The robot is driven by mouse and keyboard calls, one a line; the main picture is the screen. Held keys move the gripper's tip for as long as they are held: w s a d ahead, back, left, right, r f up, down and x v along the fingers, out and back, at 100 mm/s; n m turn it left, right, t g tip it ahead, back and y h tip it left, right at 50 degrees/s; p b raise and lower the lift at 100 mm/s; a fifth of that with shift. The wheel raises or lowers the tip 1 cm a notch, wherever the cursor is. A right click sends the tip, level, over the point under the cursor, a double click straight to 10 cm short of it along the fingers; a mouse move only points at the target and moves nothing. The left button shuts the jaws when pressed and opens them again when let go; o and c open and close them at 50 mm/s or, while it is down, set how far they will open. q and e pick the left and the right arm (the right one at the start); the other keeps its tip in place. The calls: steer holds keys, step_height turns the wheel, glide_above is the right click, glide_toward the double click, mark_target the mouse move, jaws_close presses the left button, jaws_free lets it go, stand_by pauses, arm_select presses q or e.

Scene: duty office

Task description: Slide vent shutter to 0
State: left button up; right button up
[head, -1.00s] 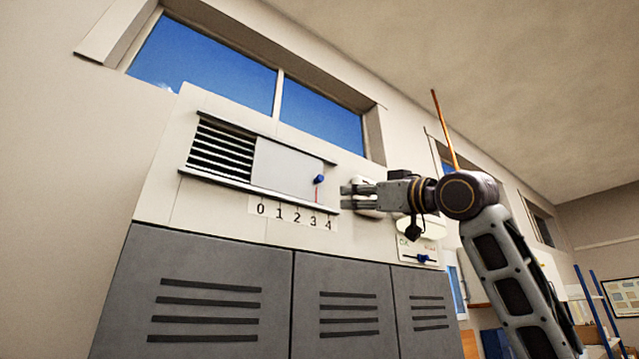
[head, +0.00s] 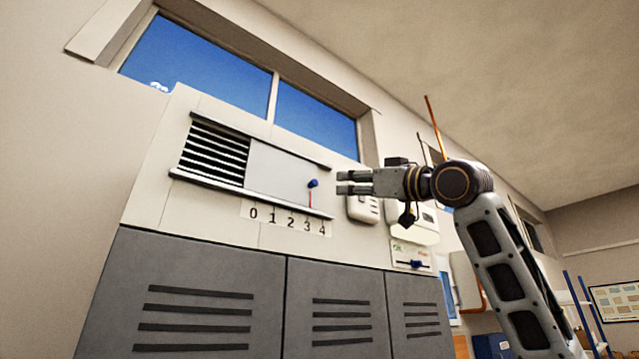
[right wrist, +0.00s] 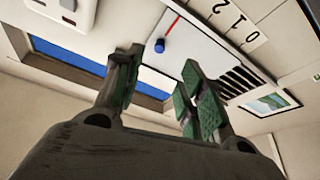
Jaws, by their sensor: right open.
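The vent shutter (head: 278,172) is a pale plate between two dark rails on the wall panel. Its blue knob (head: 313,183) and red pointer line stand between 3 and 4 on the number scale (head: 290,220), which runs from 0 to 4. Open slats (head: 213,153) show left of the plate. My right gripper (head: 338,183) is open and empty, just right of the knob in the head view. In the right wrist view the knob (right wrist: 159,46) shows beyond and between the spread fingers (right wrist: 165,80), apart from them. My left gripper is out of view.
Grey lockers (head: 200,300) stand below the panel. A window (head: 200,68) is above.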

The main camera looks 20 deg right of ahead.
mark_target(316, 184)
steer(key=shift+p+x, duration=2.45)
steer(key=shift+x, duration=3.75)
steer(key=shift+c, duration=0.5)
jaws_close()
